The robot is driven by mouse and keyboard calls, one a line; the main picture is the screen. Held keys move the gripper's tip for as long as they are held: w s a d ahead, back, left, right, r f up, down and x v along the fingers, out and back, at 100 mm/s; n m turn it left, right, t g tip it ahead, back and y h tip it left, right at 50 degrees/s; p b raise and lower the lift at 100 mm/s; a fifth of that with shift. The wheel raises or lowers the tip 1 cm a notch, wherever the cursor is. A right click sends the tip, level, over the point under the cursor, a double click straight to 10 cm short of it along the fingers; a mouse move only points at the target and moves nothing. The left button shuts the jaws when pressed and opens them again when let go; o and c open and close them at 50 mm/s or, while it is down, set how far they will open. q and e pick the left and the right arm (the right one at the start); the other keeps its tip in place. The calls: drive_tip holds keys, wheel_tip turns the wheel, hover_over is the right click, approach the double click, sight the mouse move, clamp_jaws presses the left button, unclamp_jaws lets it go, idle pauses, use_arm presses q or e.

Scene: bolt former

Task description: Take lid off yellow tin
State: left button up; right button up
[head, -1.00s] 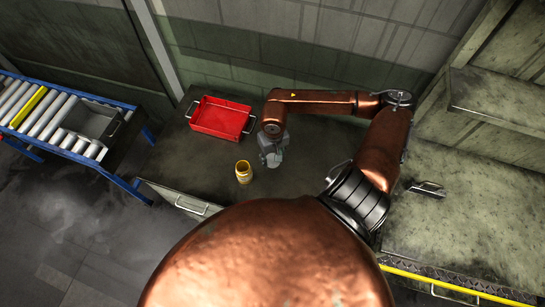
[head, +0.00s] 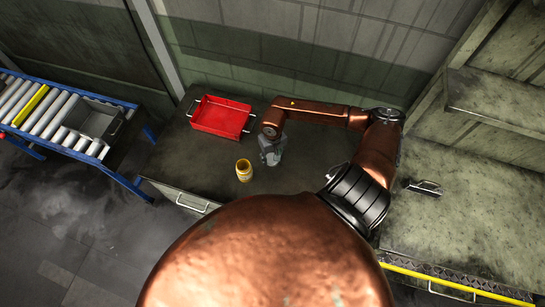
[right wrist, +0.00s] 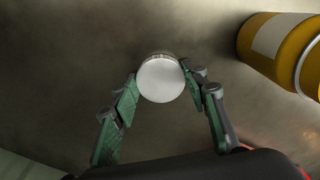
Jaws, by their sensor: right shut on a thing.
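The yellow tin (head: 244,170) stands upright on the dark worktop, just left of my right gripper (head: 271,156). In the right wrist view the tin (right wrist: 282,46) shows at the upper right with a pale label, partly cut off by the frame edge. A round silver-white lid (right wrist: 162,82) sits between the green-padded fingertips of my right gripper (right wrist: 160,76), which is shut on it. The lid is apart from the tin, to its side. In the head view the lid is too small to make out. My left gripper is not in view.
A red tray (head: 221,117) with handles stands behind the tin on the worktop (head: 190,165). A roller conveyor (head: 50,115) with a grey bin (head: 95,120) is at the left. A shelf (head: 500,100) stands at the right. Worktop around the tin is clear.

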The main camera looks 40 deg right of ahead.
drive_tip(key=o, duration=0.8)
drive_tip(key=shift+f, duration=0.15)
drive_tip(key=o, duration=0.5)
drive_tip(key=shift+c, duration=0.2)
drive_tip(key=shift+r, duration=0.5)
wheel_tip(320, 180, up, 11)
drive_tip(key=b, duration=0.1)
drive_tip(key=shift+r+b, duration=0.2)
drive_tip(key=shift+b, duration=0.2)
